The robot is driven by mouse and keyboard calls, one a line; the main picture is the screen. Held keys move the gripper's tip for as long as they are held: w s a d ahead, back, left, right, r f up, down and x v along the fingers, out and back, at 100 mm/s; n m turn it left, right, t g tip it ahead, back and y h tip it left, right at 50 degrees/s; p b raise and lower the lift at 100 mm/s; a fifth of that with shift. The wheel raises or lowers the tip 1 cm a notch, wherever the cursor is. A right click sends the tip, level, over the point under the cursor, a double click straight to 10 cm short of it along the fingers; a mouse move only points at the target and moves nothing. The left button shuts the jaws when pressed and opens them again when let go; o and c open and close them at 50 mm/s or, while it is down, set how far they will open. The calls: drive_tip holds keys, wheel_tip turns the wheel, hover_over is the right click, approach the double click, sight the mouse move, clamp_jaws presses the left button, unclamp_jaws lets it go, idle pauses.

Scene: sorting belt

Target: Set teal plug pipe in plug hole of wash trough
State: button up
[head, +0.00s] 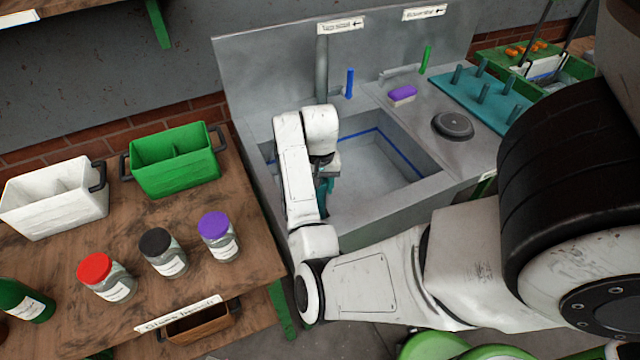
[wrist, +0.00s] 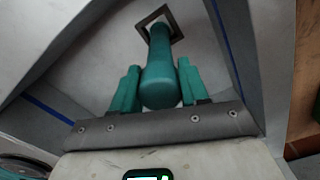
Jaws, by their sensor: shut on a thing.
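The teal plug pipe (wrist: 161,82) is held between the teal fingers of my gripper (wrist: 158,68) in the wrist view. Its far, narrower end overlaps the dark square plug hole (wrist: 172,16). I cannot tell whether that end is inside the hole or above it. In the head view my gripper (head: 325,188) is down inside the left part of the grey wash trough (head: 440,186), mostly hidden by my arm. The plug hole and most of the pipe are hidden there. A blue line runs around the trough's inner walls.
A blue-handled tap (head: 349,83) stands behind the trough. A purple sponge (head: 402,94), a dark round disc (head: 453,124) and a teal pegged rack (head: 484,92) are on the right. The wooden bench at left holds jars, a green caddy (head: 172,158) and a white caddy (head: 56,205).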

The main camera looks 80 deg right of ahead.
drive_tip(key=shift+f, duration=0.55)
idle(0.4)
drive_tip(key=o, duration=1.1)
drive_tip(key=shift+o, duration=0.2)
wheel_tip(320, 180, up, 11)
drive_tip(key=shift+f+p, duration=0.1)
drive_tip(key=shift+p, duration=1.05)
